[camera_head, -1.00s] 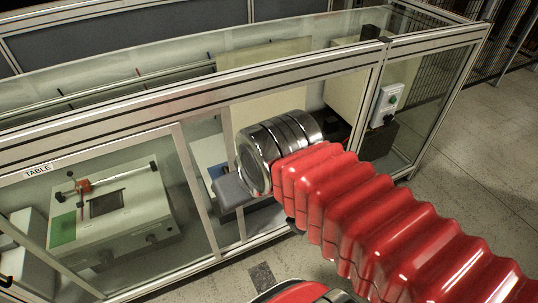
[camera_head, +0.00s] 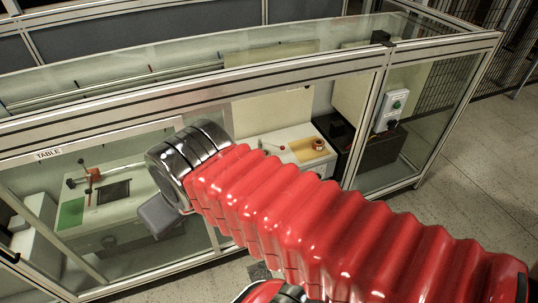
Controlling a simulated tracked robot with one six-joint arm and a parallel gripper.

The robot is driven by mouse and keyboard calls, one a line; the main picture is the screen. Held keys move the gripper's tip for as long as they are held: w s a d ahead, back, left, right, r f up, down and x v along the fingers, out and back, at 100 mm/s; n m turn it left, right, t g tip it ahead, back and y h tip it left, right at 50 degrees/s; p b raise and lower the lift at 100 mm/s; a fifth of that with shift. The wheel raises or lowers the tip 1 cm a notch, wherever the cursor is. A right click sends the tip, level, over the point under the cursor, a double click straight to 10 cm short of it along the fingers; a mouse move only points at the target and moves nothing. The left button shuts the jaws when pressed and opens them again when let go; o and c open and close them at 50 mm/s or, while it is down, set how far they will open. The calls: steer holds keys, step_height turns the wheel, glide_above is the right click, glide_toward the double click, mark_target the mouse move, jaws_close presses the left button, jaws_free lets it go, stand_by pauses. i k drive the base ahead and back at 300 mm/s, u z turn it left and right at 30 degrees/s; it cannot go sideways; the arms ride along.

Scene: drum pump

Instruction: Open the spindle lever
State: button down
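Inside the glazed enclosure, a pale unit (camera_head: 112,205) stands at the left with a red-and-dark fitting (camera_head: 93,176) and a rod on top. A second white unit (camera_head: 290,150) at the centre carries a thin lever with a red tip (camera_head: 270,146) and an orange-brown round part (camera_head: 318,144). I cannot tell which of these is the spindle lever. My gripper (camera_head: 160,217) shows only as a grey block below my silver wrist, in front of the left unit in the picture. Its fingertips and opening cannot be made out. My red-sleeved arm hides part of the enclosure front.
The enclosure's metal frame (camera_head: 250,82) runs across the view, with glass panels below it. A control box with a green button (camera_head: 394,108) is at the right, above a dark box (camera_head: 380,147). The speckled floor (camera_head: 470,180) is clear at the right.

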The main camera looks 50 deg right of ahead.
mark_target(281, 147)
steer(key=u, duration=1.15)
steer(key=k, duration=0.85)
steer(key=z, duration=1.4)
steer(key=i, duration=0.7)
